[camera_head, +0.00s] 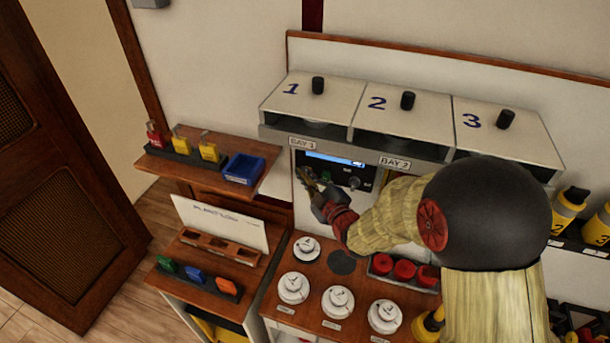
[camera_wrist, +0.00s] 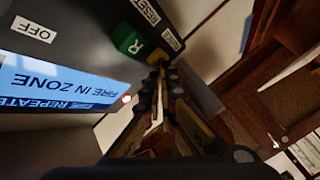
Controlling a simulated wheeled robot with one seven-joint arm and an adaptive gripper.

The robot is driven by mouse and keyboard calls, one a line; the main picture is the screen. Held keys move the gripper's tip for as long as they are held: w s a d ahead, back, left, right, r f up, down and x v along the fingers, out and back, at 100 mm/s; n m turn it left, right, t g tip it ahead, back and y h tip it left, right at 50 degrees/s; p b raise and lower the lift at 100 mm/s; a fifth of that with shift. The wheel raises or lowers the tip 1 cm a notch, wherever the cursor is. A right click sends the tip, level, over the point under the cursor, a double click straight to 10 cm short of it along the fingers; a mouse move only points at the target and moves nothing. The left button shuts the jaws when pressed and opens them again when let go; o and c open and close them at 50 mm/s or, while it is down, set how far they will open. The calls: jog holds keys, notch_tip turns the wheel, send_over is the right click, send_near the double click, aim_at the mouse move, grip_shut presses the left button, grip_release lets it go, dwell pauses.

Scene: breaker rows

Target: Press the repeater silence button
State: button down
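The repeater panel (camera_head: 345,176) is a dark unit with a lit blue display (camera_head: 335,160) in bay 1. In the wrist view the display (camera_wrist: 50,85) reads "FIRE IN ZONE", and a small red light (camera_wrist: 126,99) glows beside it. A green block marked R (camera_wrist: 127,40) sits near a RESET label (camera_wrist: 146,11). My gripper (camera_head: 306,180) is at the panel's left side; its fingertips (camera_wrist: 158,66) are together, close to the panel just past the green block. I see nothing held. The silence button is not clearly visible; the fingertips may cover it. Contact cannot be told.
An OFF label (camera_wrist: 33,30) is on the panel. Left of the bay, a wooden shelf (camera_head: 210,178) holds padlocks and a blue bin (camera_head: 243,169). Below, white round detectors (camera_head: 293,288) and red caps (camera_head: 405,270) stand on the counter (camera_head: 310,322). Numbered covers overhang the bays.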

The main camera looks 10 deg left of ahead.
jog(key=shift+s, duration=0.25)
jog(key=s+b, duration=0.3)
jog(key=s, duration=0.3)
jog(key=shift+a+b, duration=0.2)
jog(key=shift+b, duration=0.1)
dwell(0.8)
